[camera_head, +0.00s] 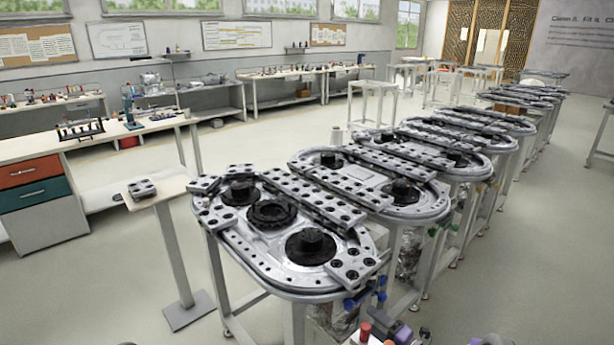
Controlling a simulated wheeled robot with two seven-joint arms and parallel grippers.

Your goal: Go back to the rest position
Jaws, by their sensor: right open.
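My right gripper (412,334) shows only in part at the bottom edge, right of centre, as small dark and purplish pieces. It is open, and I see nothing between its fingers. It is low in front of the near ring track (285,275), and I cannot tell how far apart they are. My left gripper is not in view. The near track is a rounded metal table with dark round hubs (310,243) and perforated metal blocks (352,264) along its rim.
More ring tracks (405,195) run in a row to the back right. A small stand (155,190) at left holds a perforated block (142,188). Red-topped parts (365,330) are by the gripper. Workbenches (100,135) line the left and back.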

